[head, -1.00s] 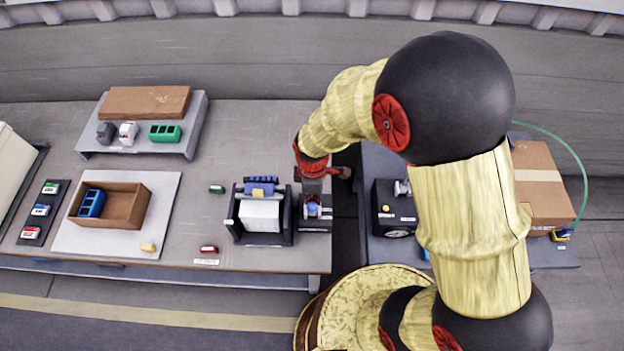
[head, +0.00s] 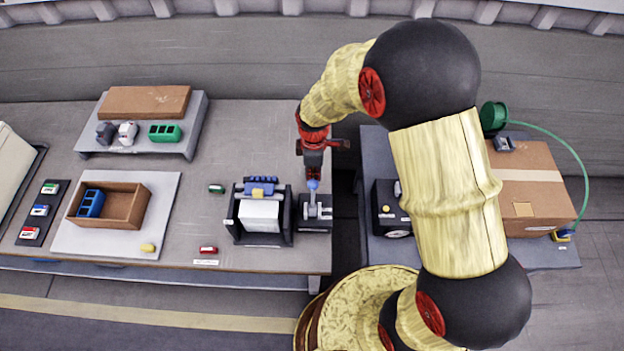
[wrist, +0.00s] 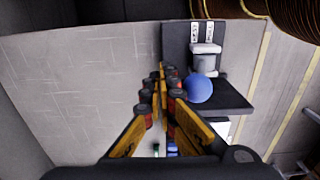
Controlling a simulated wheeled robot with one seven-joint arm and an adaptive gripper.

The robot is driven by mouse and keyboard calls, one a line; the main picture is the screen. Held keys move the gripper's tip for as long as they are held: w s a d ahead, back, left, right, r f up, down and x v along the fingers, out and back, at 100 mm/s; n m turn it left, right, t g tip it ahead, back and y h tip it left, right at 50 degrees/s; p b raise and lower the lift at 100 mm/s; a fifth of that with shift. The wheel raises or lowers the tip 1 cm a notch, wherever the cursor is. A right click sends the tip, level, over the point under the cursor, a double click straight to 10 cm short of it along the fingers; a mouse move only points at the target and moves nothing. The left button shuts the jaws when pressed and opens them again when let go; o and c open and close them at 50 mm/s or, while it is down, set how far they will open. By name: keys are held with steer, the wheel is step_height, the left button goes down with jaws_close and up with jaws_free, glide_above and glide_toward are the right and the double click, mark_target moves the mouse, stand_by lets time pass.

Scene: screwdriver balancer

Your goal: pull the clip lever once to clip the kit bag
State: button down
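The clip lever's round blue knob (head: 313,185) stands at the far side of a small dark clip unit (head: 316,224) at the table's right end. In the wrist view the knob (wrist: 198,88) is beside my fingertips, to their right, not between them. My gripper (head: 313,177) points down just behind the knob in the head view. In the wrist view its fingers (wrist: 166,75) converge and look shut, with nothing between them. I cannot tell whether they touch the knob. A white block, perhaps the kit bag (head: 259,217), sits in a black frame left of the clip unit.
A black box with a gauge (head: 391,222) stands on the right bench, across a narrow gap. A cardboard box (head: 535,185) lies farther right. An open brown tray (head: 125,207) is at left. Small coloured items lie on the table, with clear room between them.

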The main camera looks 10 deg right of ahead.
stand_by(0.4)
step_height(320, 180, up, 7)
steer(key=p, duration=0.4)
steer(key=shift+p, duration=0.35)
steer(key=s+d+r+m+t+b, duration=0.2)
steer(key=s+d+r+m+b, duration=0.3)
steer(key=s+r+m, duration=0.3)
steer(key=s+d+r+m+t+b, duration=0.3)
steer(key=s+d+r+m+b, duration=0.2)
steer(key=s+r, duration=0.6)
steer(key=m+b, duration=0.1)
steer(key=m, duration=0.1)
steer(key=shift+s+m+t, duration=0.25)
steer(key=shift+m+t, duration=0.05)
steer(key=shift+m, duration=0.1)
